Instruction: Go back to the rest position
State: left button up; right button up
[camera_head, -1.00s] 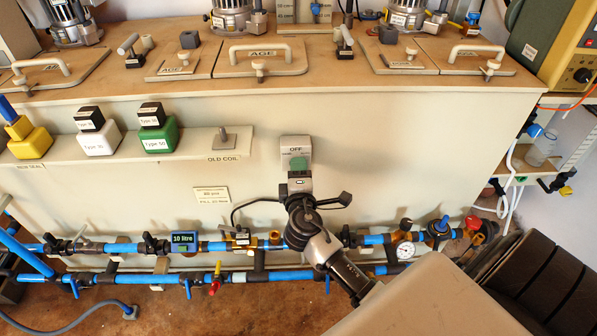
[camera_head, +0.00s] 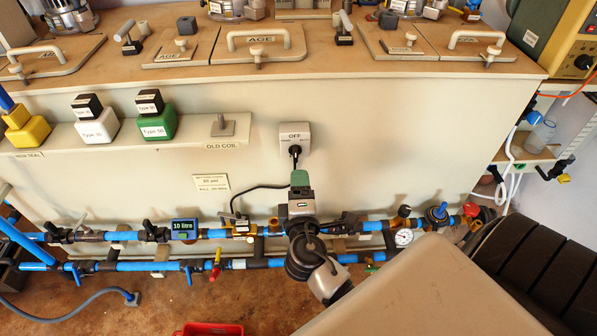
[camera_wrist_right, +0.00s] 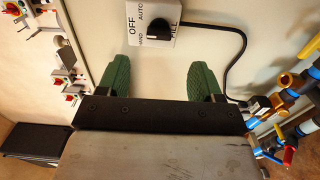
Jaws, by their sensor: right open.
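My right gripper (camera_head: 300,178) is in front of the cream cabinet front, just below a grey switch box (camera_head: 295,137) marked OFF with a black knob. Its green fingers point up toward the box and are apart from it. In the right wrist view my right gripper (camera_wrist_right: 160,78) has its two green fingers wide apart with nothing between them. The switch box (camera_wrist_right: 153,22) shows beyond them, marked OFF, AUTO, HAND and FILL. My left gripper is not in view.
Blue pipes with valves and a gauge (camera_head: 404,237) run low across the cabinet, close behind my right arm. A shelf (camera_head: 60,145) with yellow, white and green blocks is at left. A red tray (camera_head: 208,329) lies on the floor. The cabinet front right of the switch is clear.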

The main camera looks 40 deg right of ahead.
jog(key=shift+v, duration=0.8)
jog(key=shift+d, duration=0.1)
